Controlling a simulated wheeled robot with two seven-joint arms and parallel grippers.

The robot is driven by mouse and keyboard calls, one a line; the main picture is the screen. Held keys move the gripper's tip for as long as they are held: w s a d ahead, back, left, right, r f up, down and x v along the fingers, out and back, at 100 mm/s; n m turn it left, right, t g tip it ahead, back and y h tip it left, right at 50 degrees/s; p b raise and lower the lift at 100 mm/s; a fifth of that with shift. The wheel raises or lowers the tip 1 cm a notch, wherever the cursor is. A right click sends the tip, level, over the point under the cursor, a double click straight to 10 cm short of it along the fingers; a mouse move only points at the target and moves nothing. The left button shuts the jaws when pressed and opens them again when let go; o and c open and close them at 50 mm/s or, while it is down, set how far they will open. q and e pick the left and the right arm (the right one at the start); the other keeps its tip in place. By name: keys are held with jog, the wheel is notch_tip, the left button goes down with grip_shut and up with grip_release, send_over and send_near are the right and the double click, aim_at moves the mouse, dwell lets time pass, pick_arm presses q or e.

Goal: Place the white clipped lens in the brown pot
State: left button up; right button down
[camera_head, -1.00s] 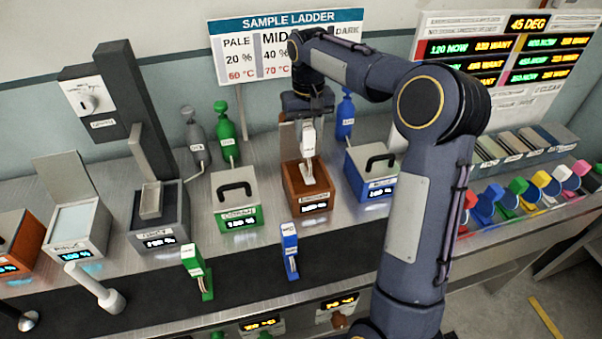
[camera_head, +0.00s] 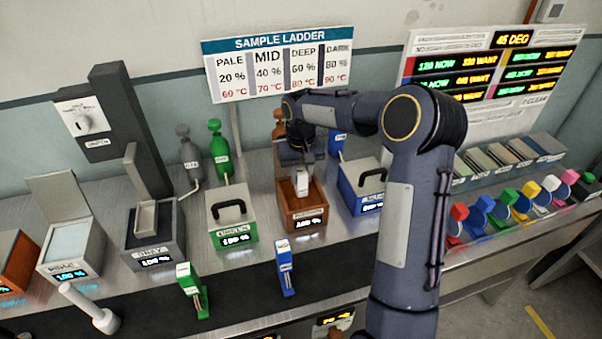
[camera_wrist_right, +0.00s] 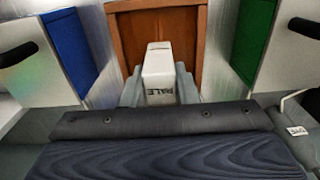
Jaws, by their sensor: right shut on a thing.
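The white clip (camera_head: 302,184), marked PALE in the right wrist view (camera_wrist_right: 158,72), is held upright between the fingers of my right gripper (camera_head: 301,170). My right gripper is shut on it, with one finger on each side in the right wrist view (camera_wrist_right: 158,88). The brown pot (camera_head: 308,218) is directly below. The clip's lower part and its lens are out of sight, down at or inside the pot's opening. The pot's brown surface also shows behind the clip in the right wrist view (camera_wrist_right: 128,35). My left gripper is not in view.
A closed green pot (camera_head: 232,215) stands left of the brown pot, and a closed blue pot (camera_head: 362,190) stands close on its right. Green (camera_head: 192,290) and blue (camera_head: 285,268) clips stand on the dark strip in front. A grey pot (camera_head: 153,240) is farther left.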

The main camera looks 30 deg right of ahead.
jog(key=c, duration=1.1)
grip_release()
jog(key=shift+f, duration=0.1)
notch_tip(320, 180, up, 13)
jog(key=s+a+r+t, duration=0.1)
jog(key=s+a+r, duration=0.1)
jog(key=s, duration=0.4)
jog(key=s+a+f+t+y, duration=0.1)
jog(key=s+a+f, duration=0.1)
jog(key=s, duration=0.5)
jog(key=s+a+f+t+y, duration=0.1)
jog(key=s+a, duration=0.3)
jog(key=s, duration=0.4)
jog(key=s+a+f+n+t+y, duration=0.1)
jog(key=s+a+f+t, duration=0.1)
jog(key=s, duration=0.6)
jog(key=shift+s+a+f+t+y, duration=0.15)
jog(key=shift+a+f+y, duration=0.05)
jog(key=shift+a+f, duration=0.3)
jog(key=shift+s+a+f+t+y, duration=0.1)
jog(key=shift+a+f+t+y, duration=0.1)
jog(key=shift+a+f, duration=0.2)
